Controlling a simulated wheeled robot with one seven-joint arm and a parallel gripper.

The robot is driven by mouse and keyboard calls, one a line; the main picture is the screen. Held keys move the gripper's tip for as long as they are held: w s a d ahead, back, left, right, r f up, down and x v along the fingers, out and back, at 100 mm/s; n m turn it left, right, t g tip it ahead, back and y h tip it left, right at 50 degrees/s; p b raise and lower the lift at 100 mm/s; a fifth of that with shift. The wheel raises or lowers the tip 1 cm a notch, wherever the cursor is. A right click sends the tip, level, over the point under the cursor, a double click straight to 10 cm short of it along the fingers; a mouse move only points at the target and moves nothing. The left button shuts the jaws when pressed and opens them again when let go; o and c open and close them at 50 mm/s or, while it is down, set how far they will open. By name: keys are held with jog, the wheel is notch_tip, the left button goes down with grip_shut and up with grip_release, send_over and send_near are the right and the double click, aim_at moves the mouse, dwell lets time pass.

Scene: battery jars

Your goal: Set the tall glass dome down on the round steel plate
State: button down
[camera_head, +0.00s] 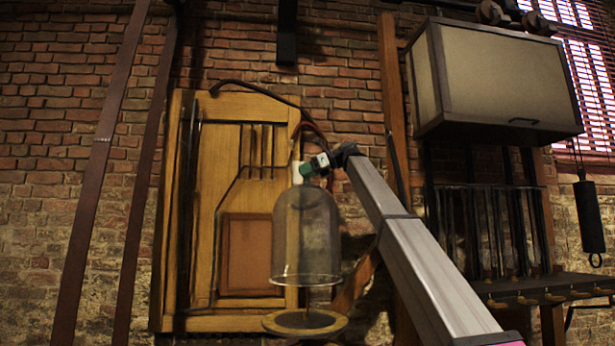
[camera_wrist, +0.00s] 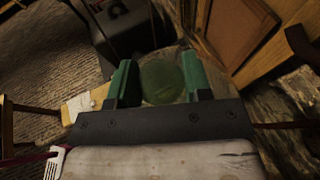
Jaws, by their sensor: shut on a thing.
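The tall glass dome (camera_head: 306,238) is clear, upright and round-topped, with its open rim down. My gripper (camera_head: 312,167), with green fingers, is at the top of the dome and shut on it. In the wrist view, my gripper (camera_wrist: 160,78) has a round greenish shape between its fingers, seemingly the dome's top (camera_wrist: 163,84). The round steel plate (camera_head: 304,323) is below the dome in the head view, with a visible gap between rim and plate. A thin upright post shows between them. The plate is not clearly made out in the wrist view.
A yellow wooden panel (camera_head: 209,240) with a dark hose stands behind the dome. A large box lamp (camera_head: 500,80) hangs at upper right, above a rack of dark rods (camera_head: 490,230). Dark slanted beams (camera_head: 100,150) stand at left before the brick wall.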

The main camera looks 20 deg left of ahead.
jog(key=shift+w+a+r, duration=0.2)
jog(key=shift+a, duration=0.1)
jog(key=shift+f, duration=0.1)
jog(key=shift+f, duration=6.2)
jog(key=shift+s+d, duration=0.1)
jog(key=shift+f, duration=0.6)
jog(key=shift+c, duration=2.4)
grip_release()
jog(key=shift+f, duration=0.3)
jog(key=v, duration=1.1)
jog(key=shift+r, duration=0.1)
